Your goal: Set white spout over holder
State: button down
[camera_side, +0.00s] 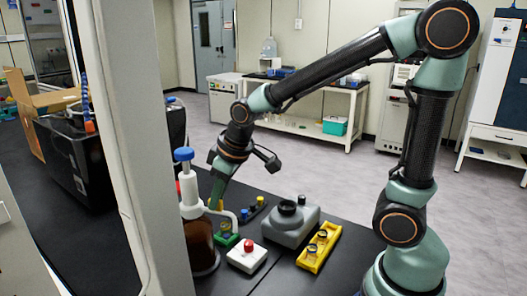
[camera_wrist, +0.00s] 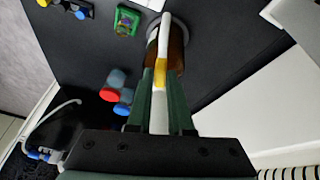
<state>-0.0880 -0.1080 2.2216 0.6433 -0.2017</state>
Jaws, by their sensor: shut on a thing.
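A brown bottle (camera_side: 201,246) with a white pump top and a blue cap (camera_side: 184,154) stands at the left of the black bench. The white spout (camera_side: 233,219) curves out to the right of the bottle. In the wrist view the white spout (camera_wrist: 159,108) has a yellow band and runs between my fingers, past the brown bottle (camera_wrist: 178,55). My gripper (camera_side: 215,198) is shut on the spout, and its fingers show in the wrist view (camera_wrist: 161,80). A small green block, likely the holder (camera_side: 226,238), sits below the spout's end; it also shows in the wrist view (camera_wrist: 127,21).
A white box with a red button (camera_side: 247,257), a grey device (camera_side: 290,224), a yellow rack (camera_side: 319,247) and a dark rack (camera_side: 252,211) stand right of the bottle. A pale frame post (camera_side: 137,150) rises close on the left.

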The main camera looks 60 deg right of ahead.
jog(key=c, duration=0.8)
grip_release()
jog(key=shift+c, duration=0.2)
jog(key=v, duration=1.2)
